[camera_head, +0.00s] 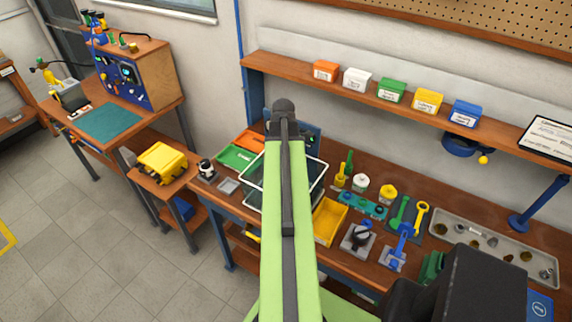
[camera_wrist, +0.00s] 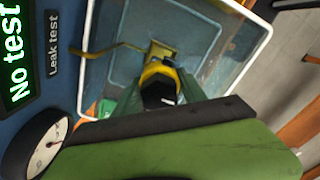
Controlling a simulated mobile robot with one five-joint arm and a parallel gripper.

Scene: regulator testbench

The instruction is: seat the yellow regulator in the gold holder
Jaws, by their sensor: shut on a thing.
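The yellow regulator (camera_wrist: 159,70) is a rounded yellow body with a black part toward me in the wrist view. My gripper (camera_wrist: 162,88), with dark green fingers, is shut on it. A gold, olive-toned block (camera_wrist: 163,47), which looks like the gold holder, shows just beyond the regulator, with a thin yellow rod reaching left. The regulator overlaps it in this view; I cannot tell if they touch. Both are inside a clear-walled box (camera_wrist: 233,28) with a pale rim. In the head view my green arm reaches over this box (camera_head: 319,163) and hides gripper, regulator and holder.
A blue panel with a "No test" display (camera_wrist: 14,68) and a round gauge (camera_wrist: 42,143) stands close on the left in the wrist view. A yellow tray (camera_head: 329,222), several knobbed tools and a grey parts tray (camera_head: 456,232) lie right of my arm.

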